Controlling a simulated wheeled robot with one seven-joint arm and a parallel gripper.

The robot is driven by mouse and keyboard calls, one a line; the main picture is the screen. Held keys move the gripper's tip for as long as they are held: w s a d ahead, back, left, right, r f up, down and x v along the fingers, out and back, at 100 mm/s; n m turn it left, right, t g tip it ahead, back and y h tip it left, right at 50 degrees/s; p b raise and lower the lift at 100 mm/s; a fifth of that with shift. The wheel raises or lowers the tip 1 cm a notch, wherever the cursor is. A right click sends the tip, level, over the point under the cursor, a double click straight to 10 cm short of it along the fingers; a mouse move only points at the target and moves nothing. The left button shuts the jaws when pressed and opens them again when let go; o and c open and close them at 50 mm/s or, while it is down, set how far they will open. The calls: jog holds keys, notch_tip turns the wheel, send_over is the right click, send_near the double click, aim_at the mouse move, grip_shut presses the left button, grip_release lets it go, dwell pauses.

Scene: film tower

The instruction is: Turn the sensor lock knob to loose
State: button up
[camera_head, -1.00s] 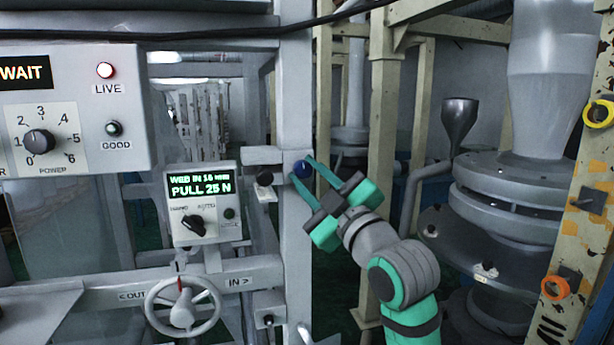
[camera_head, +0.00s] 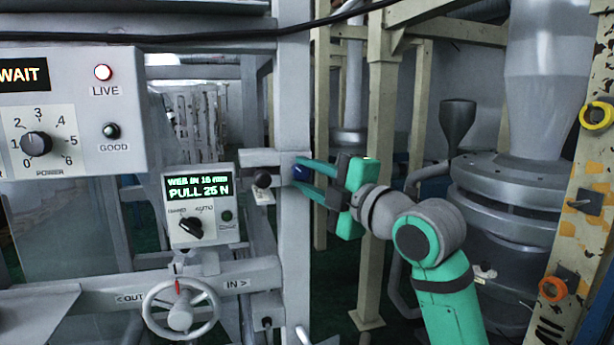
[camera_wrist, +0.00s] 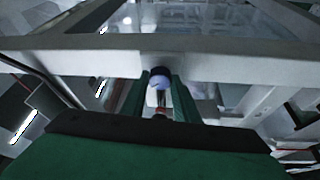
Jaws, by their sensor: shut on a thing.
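A small blue knob (camera_head: 301,173) sits on the side of the upright grey post (camera_head: 293,120), right of the small control box. My gripper (camera_head: 299,172) reaches in from the right and its two teal fingers are shut on this knob. In the wrist view the rounded blue knob (camera_wrist: 160,81) shows between the fingertips, in front of a pale beam. The fingers partly cover the knob in the head view. I read no label or pointer on it, so I cannot tell its lock setting.
A black knob (camera_head: 263,179) on a bracket is close left of the post. A control box (camera_head: 200,206) reads PULL 25 N. A handwheel (camera_head: 181,308) is below it. Beige posts (camera_head: 377,180) and grey machinery (camera_head: 515,190) stand to the right.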

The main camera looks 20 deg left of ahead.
dwell(0.4)
jog(key=o, duration=1.1)
jog(key=shift+c, duration=0.2)
jog(key=shift+d, duration=0.1)
jog(key=r+v, duration=0.1)
jog(key=v, duration=0.9)
jog(key=shift+s+d+f, duration=0.2)
jog(key=shift+s+f, duration=0.05)
jog(key=shift+f, duration=0.25)
